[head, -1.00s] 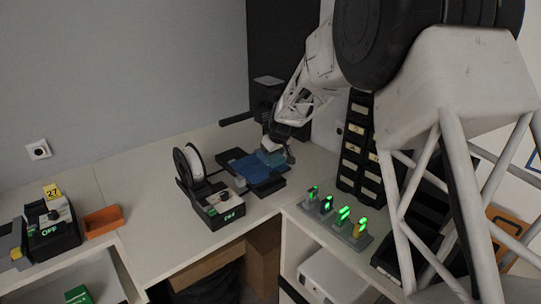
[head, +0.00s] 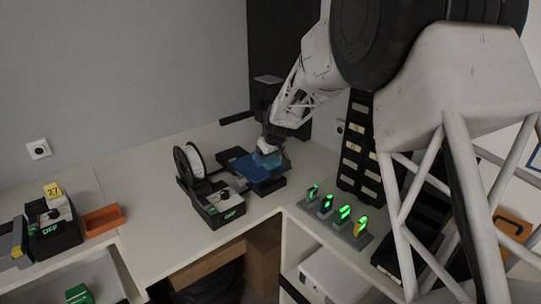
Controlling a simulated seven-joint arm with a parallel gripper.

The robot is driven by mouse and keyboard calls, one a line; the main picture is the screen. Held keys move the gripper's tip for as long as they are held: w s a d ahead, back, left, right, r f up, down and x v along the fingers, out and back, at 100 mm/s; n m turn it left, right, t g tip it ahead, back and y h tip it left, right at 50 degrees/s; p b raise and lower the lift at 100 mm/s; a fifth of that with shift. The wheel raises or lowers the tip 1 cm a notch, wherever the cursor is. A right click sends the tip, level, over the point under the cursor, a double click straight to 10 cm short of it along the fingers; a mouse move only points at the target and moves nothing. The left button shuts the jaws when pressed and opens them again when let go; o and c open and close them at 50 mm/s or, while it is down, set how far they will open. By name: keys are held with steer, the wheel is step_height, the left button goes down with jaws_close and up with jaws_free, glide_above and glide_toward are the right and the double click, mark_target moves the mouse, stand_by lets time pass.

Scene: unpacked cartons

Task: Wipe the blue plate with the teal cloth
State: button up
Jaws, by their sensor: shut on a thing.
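The blue plate (head: 240,171) lies flat on a dark machine on the counter, near the corner. My gripper (head: 268,153) is over the right part of the plate and is shut on the teal cloth (head: 268,164). The cloth is low over the plate's right side and seems to touch it, though the exact contact is too small to tell. The cloth and my gripper hide part of the plate.
A white spool (head: 196,160) and a control box (head: 222,207) stand left of the plate. Green-lit items sit in a rack (head: 338,219) at the front right. Black stacked bins (head: 358,165) stand to the right. An orange tray (head: 103,220) is at the left.

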mark_target(255, 166)
steer(key=shift+s+a+f, duration=0.15)
steer(key=shift+s+a, duration=0.3)
steer(key=shift+s, duration=0.1)
steer(key=shift+s+a, duration=0.1)
steer(key=shift+a, duration=0.05)
steer(key=shift+s+a, duration=0.25)
steer(key=shift+s, duration=0.05)
steer(key=shift+s+a, duration=0.85)
steer(key=shift+a, duration=0.1)
steer(key=shift+s+a+r, duration=0.25)
steer(key=shift+s+a, duration=0.95)
steer(key=shift+s, duration=0.05)
